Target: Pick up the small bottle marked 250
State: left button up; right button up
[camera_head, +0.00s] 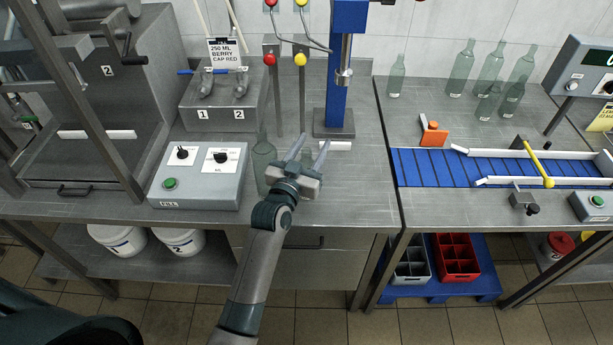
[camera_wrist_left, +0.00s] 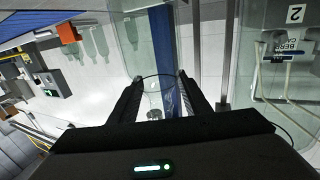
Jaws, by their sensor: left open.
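My left gripper (camera_head: 308,152) is open above the bench, its two fingers pointing away from me. A clear glass bottle (camera_head: 263,170) stands upright on the bench just left of it, partly hidden by the gripper. A smaller bottle (camera_head: 397,77) stands on the right bench, near several taller ones (camera_head: 490,68). I cannot read a 250 mark on any bottle.
A blue column (camera_head: 338,90) on a grey base stands behind the gripper. A control box (camera_head: 199,176) is to the left, and a sign reading 250 ML BERRY CAP RED (camera_head: 225,51) stands behind. A blue conveyor (camera_head: 450,167) lies to the right.

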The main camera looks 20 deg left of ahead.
pick_arm(q)
grip_shut()
jog(key=shift+r, duration=0.1)
dwell(0.3)
